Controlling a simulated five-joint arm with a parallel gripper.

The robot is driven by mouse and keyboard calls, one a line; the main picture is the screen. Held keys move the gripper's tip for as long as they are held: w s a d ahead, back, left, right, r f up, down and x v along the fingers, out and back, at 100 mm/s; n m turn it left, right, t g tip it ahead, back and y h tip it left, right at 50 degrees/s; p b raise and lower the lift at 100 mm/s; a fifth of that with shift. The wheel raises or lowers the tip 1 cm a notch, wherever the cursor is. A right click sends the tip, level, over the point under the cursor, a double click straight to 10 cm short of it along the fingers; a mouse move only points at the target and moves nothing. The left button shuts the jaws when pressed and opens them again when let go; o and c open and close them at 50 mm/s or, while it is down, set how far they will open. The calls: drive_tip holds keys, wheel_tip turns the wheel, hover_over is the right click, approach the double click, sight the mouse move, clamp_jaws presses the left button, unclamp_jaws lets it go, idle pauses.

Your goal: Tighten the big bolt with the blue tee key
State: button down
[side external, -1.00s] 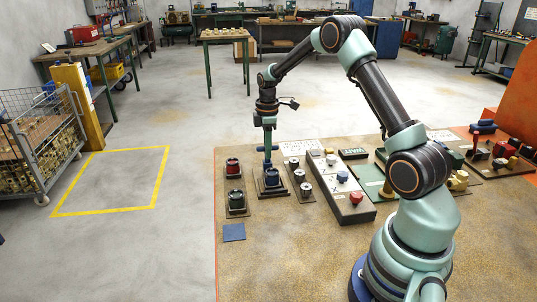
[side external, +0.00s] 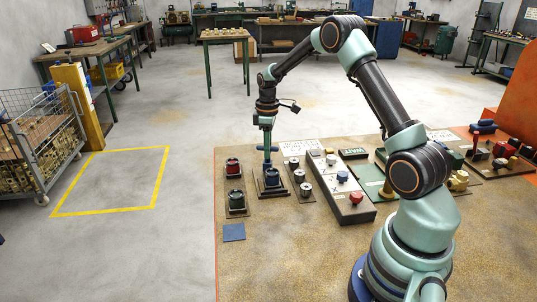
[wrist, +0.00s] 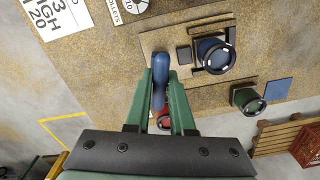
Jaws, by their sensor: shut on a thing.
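My gripper (wrist: 163,100) points down, with its two green fingers shut on the blue tee key (wrist: 160,68). The key's blue bar also shows in the side view (side external: 267,150), just above the blue round holder (side external: 271,178) on its dark plate. In the wrist view the blue holder (wrist: 214,55) lies to the right of the key. The key's lower end is hard to make out, so I cannot tell whether it touches anything below. I cannot tell for sure which part is the big bolt.
A red holder (side external: 232,166) and a green holder (side external: 236,200) stand left of my gripper. Small grey round pieces (side external: 299,176) and a long box with coloured knobs (side external: 346,190) stand to its right. A blue square (side external: 234,232) lies flat in front on mostly clear board.

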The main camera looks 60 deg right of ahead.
drive_tip(key=shift+m, duration=0.6)
